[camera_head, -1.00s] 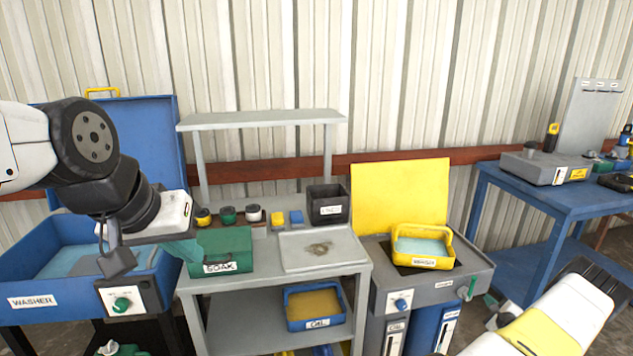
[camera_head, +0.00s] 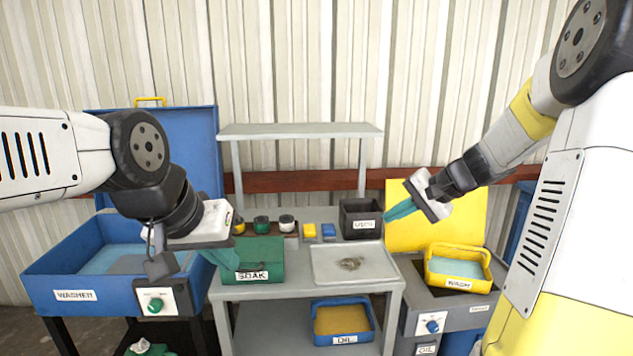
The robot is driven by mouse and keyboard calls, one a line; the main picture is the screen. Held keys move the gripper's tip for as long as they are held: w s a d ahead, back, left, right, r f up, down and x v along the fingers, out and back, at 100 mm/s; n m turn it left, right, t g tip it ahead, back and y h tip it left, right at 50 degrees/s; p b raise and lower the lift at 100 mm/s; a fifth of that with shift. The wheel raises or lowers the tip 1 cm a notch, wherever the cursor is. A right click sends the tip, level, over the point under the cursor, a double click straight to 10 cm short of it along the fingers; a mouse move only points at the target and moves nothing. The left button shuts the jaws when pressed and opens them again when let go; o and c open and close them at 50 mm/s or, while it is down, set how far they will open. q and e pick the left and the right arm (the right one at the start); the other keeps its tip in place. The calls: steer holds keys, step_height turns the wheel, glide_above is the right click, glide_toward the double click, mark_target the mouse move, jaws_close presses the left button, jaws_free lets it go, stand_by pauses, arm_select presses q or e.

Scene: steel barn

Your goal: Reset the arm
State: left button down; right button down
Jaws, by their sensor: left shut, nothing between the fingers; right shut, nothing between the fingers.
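My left arm comes in from the left, and my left gripper (camera_head: 224,261) is shut and empty. Its teal fingers are in front of the left end of the green SOAK box (camera_head: 262,256); whether they touch it I cannot tell. My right arm comes in from the right, white and yellow. My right gripper (camera_head: 390,214) is shut and empty, its teal fingers pointing left beside the black bin (camera_head: 360,222), in front of the yellow panel (camera_head: 471,208).
The grey bench holds a metal tray (camera_head: 322,272) with small parts. The blue washer (camera_head: 40,286) stands left. A yellow WASH basket (camera_head: 486,270) sits right, and a blue OIL tray (camera_head: 372,336) is on the lower shelf. The bench has a raised shelf (camera_head: 300,131).

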steer(key=s+a+r+n+h, duration=0.2)
steer(key=s+n, duration=0.1)
steer(key=s, duration=0.9)
steer(key=s+a+r+n+h, duration=0.2)
steer(key=s+n+h, duration=0.1)
steer(key=s, duration=0.9)
steer(key=shift+r+n, duration=0.3)
steer(key=shift+n, duration=0.3)
